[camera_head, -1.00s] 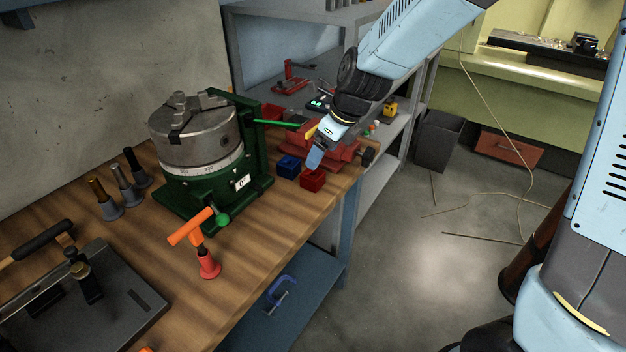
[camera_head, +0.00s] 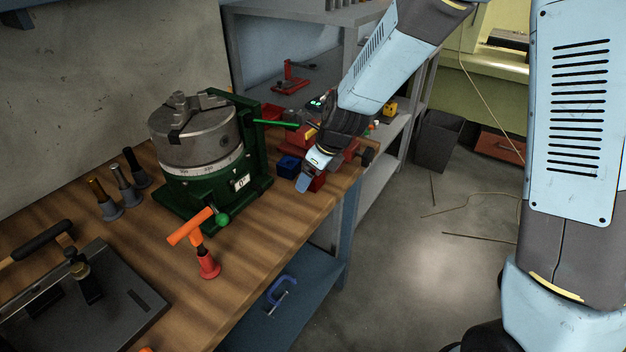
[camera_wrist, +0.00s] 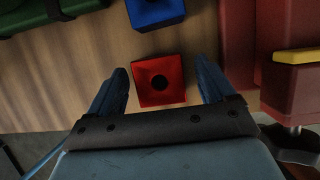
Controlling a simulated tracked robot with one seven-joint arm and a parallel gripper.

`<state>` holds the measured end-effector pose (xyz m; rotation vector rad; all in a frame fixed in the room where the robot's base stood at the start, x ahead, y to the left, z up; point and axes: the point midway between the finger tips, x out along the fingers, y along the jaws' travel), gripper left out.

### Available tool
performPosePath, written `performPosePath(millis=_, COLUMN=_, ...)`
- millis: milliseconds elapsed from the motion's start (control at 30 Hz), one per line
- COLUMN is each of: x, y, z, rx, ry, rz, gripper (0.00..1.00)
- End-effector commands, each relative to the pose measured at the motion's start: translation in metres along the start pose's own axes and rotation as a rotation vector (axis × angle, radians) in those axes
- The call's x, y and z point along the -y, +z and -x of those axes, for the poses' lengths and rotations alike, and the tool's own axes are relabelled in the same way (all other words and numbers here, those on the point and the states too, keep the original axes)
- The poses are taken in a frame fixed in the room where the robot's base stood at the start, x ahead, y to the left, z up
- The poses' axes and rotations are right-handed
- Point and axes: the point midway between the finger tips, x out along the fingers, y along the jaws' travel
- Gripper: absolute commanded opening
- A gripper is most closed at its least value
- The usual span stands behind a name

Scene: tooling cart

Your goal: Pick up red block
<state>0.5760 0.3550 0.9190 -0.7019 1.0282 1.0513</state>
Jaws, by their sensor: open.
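The red block (camera_wrist: 158,80) is a small square piece with a dark round hole in its top. In the wrist view it lies on the wooden bench between the fingertips of my gripper (camera_wrist: 165,82), with a gap to each finger. In the head view the red block (camera_head: 318,182) is partly hidden behind my gripper (camera_head: 304,182). My gripper is open and empty, its fingers pointing down at the block.
A blue block (camera_head: 287,166) sits just beyond the red one; it also shows in the wrist view (camera_wrist: 155,12). A red vise (camera_wrist: 290,70) stands close on the right. A green-based rotary chuck (camera_head: 205,150) stands left. The bench edge is near.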

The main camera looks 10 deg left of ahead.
Motion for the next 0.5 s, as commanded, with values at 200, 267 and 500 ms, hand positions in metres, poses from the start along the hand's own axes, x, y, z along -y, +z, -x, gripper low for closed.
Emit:
performPosePath(millis=200, x=-0.0002, y=0.0003, z=-0.0019, rx=0.0, ry=0.0, rz=0.001, gripper=0.83)
performPosePath(millis=267, x=-0.0003, y=0.0004, z=-0.0019, rx=0.0, ry=0.0, rz=0.001, gripper=0.83)
performPosePath(millis=500, x=-0.0006, y=0.0005, z=-0.0018, rx=0.0, ry=0.0, rz=0.001, gripper=0.6)
